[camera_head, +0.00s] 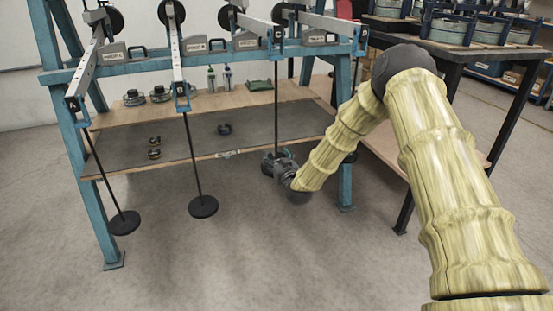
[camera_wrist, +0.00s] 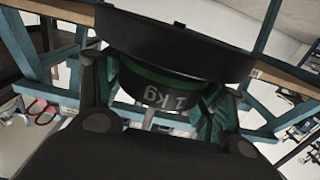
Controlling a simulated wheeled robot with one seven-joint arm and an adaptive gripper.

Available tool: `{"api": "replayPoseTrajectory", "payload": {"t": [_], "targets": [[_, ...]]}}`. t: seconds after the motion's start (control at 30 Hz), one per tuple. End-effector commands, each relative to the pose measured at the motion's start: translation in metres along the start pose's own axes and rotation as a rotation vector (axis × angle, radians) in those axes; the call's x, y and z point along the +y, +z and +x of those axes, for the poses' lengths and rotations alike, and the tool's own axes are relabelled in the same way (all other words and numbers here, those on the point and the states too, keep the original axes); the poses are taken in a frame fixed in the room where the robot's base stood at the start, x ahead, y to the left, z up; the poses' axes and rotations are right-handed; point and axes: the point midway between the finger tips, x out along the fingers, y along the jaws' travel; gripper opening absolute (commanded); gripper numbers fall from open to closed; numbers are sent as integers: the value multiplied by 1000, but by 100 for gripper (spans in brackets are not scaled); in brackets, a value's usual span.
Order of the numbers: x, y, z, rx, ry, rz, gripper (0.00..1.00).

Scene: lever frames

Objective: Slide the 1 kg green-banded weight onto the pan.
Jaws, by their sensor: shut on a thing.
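The green-banded weight (camera_wrist: 163,91), dark and marked "1 kg", sits between the fingers of my gripper (camera_wrist: 160,84) in the wrist view. My gripper is shut on it. A black round pan (camera_wrist: 175,42) lies right against the weight's edge in that view; I cannot tell whether the weight rests on it. In the head view my gripper (camera_head: 282,168) is low at the third hanging rod (camera_head: 276,118), in front of the frame. The pan there is mostly hidden by my gripper, and the weight cannot be made out.
Two other pans hang to the left, one far left (camera_head: 124,222) and one nearer (camera_head: 203,207). Small dark weights (camera_head: 154,154) lie on the grey shelf (camera_head: 185,140). The blue frame's right leg (camera_head: 343,180) stands close to my arm. A table (camera_head: 475,50) is at the right.

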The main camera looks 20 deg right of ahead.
Motion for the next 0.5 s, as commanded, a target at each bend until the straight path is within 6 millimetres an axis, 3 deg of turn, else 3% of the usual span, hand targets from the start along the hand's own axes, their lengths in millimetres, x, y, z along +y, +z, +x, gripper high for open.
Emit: {"api": "replayPoseTrajectory", "payload": {"t": [0.5], "targets": [[0, 3, 1, 4, 0, 0, 21]]}}
